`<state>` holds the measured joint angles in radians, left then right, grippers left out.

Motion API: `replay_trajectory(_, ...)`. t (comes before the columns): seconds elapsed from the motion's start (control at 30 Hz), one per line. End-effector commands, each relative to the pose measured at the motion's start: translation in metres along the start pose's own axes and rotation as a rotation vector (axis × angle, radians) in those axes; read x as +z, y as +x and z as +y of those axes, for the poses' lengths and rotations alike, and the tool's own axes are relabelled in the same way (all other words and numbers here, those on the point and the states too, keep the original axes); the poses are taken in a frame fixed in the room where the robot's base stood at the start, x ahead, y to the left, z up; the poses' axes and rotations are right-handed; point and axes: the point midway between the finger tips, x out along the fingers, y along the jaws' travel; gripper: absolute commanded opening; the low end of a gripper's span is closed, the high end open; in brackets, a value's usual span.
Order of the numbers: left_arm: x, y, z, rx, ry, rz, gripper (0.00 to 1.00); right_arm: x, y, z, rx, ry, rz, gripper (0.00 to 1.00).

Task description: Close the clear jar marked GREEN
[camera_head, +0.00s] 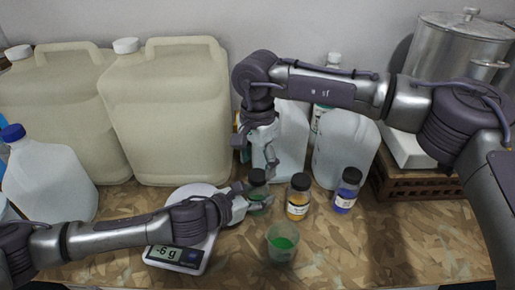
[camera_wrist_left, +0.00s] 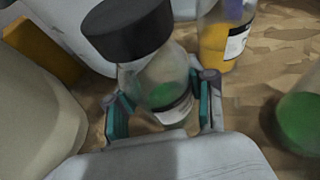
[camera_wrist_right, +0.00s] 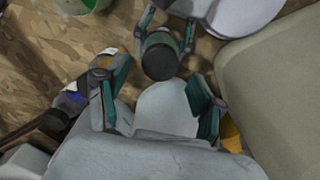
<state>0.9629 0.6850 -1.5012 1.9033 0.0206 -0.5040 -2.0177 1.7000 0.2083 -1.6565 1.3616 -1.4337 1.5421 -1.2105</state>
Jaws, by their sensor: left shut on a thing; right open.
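The clear jar with green contents (camera_head: 258,192) stands on the table with a black lid (camera_head: 257,176) on its mouth. I cannot tell whether the lid is tight. My left gripper (camera_head: 252,201) is shut around the jar's body; the left wrist view shows its fingers on both sides of the glass (camera_wrist_left: 158,88), below the lid (camera_wrist_left: 125,28). The jar's label is only partly visible and unreadable. My right gripper (camera_head: 258,160) is open and empty, just above and behind the lid. In the right wrist view, the lid (camera_wrist_right: 160,56) lies beyond the open fingertips (camera_wrist_right: 160,98).
A yellow jar (camera_head: 298,200) and a blue jar (camera_head: 345,193), both black-lidded, stand to the right. A cup of green stuff (camera_head: 282,243) stands in front. A scale (camera_head: 178,256) reading -6 g is at left. Large drums (camera_head: 170,120) and jugs (camera_head: 345,145) crowd the back.

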Motion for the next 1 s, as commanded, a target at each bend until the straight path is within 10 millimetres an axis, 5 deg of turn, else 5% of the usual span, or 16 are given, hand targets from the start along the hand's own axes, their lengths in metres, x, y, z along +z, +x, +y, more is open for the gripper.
replay_trajectory(0.2, 0.000, 0.000, 0.000, 0.000, 0.000, 0.000, 0.00, 0.000, 0.025, 0.000, 0.000, 0.000, 0.000, 0.68)
replay_trajectory(0.6, 0.000, 0.000, 0.000, 0.000, 0.000, 0.000, 0.00, 0.000, 0.031, 0.000, -0.001, 0.000, 0.000, 0.66)
replay_trajectory(1.0, 0.000, 0.000, 0.000, 0.000, 0.000, 0.000, 0.00, 0.000, 0.031, 0.000, -0.001, 0.000, 0.000, 0.04)
